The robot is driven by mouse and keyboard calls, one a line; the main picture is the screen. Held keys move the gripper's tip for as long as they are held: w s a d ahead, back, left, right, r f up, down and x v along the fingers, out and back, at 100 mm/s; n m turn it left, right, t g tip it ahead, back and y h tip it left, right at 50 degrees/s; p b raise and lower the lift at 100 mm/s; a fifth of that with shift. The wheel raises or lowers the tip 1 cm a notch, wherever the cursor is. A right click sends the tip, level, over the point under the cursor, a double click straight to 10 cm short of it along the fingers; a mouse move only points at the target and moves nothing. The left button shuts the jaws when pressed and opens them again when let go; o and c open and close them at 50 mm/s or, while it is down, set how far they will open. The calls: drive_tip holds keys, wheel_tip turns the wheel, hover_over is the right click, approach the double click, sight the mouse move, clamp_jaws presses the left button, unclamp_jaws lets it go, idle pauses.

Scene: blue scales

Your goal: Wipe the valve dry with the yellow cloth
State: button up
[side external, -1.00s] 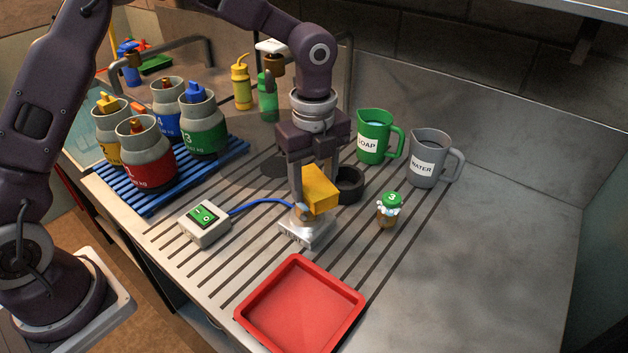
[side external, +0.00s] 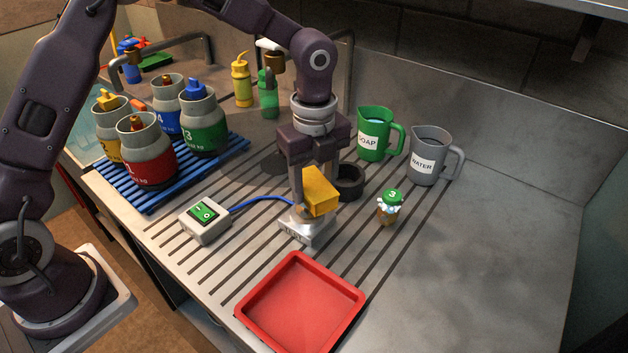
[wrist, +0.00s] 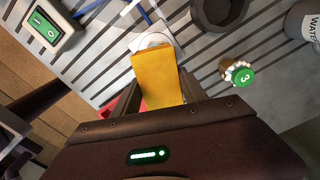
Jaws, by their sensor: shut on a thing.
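My gripper (side external: 312,188) is shut on the yellow cloth (side external: 320,194), a folded block-like pad. In the wrist view the cloth (wrist: 157,78) sticks out from between the fingers. The cloth is just above a small pale metal base (side external: 306,232). Gas canisters with coloured valve tops, such as the red one (side external: 147,160), stand at the left.
A blue slatted platform (side external: 190,182) bears the canisters. A red tray (side external: 262,337) lies in front. A jar (side external: 390,210), green pitcher (side external: 372,142), grey pitcher (side external: 428,150) and dark ring (side external: 350,183) stand nearby. The right counter is clear.

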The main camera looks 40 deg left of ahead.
drive_tip(key=shift+d, duration=0.1)
drive_tip(key=shift+s+d+r, duration=0.1)
drive_tip(key=shift+s+d, duration=0.25)
drive_tip(key=shift+d, duration=0.4)
drive_tip(key=shift+w+a, duration=0.35)
drive_tip(key=shift+a, duration=0.5)
drive_tip(key=shift+s+d+f, duration=0.1)
drive_tip(key=shift+s+d, duration=0.1)
drive_tip(key=shift+d, duration=0.25)
drive_tip(key=shift+s+d+f, duration=0.1)
drive_tip(key=shift+s+d, duration=0.05)
drive_tip(key=shift+d, duration=0.25)
drive_tip(key=shift+c, duration=0.8)
drive_tip(key=shift+w+a, duration=0.35)
drive_tip(key=shift+a, duration=0.5)
drive_tip(key=shift+s+d+r, duration=0.15)
drive_tip(key=shift+s+d, duration=0.15)
drive_tip(key=shift+d, duration=0.45)
drive_tip(key=shift+w+a, duration=0.3)
drive_tip(key=shift+a, duration=0.45)
drive_tip(key=shift+s+d, duration=0.3)
drive_tip(key=shift+d, duration=0.55)
drive_tip(key=shift+w+a+f, duration=0.15)
drive_tip(key=shift+a, duration=0.35)
drive_tip(key=shift+w+a+f, duration=0.1)
drive_tip(key=shift+a, duration=0.35)
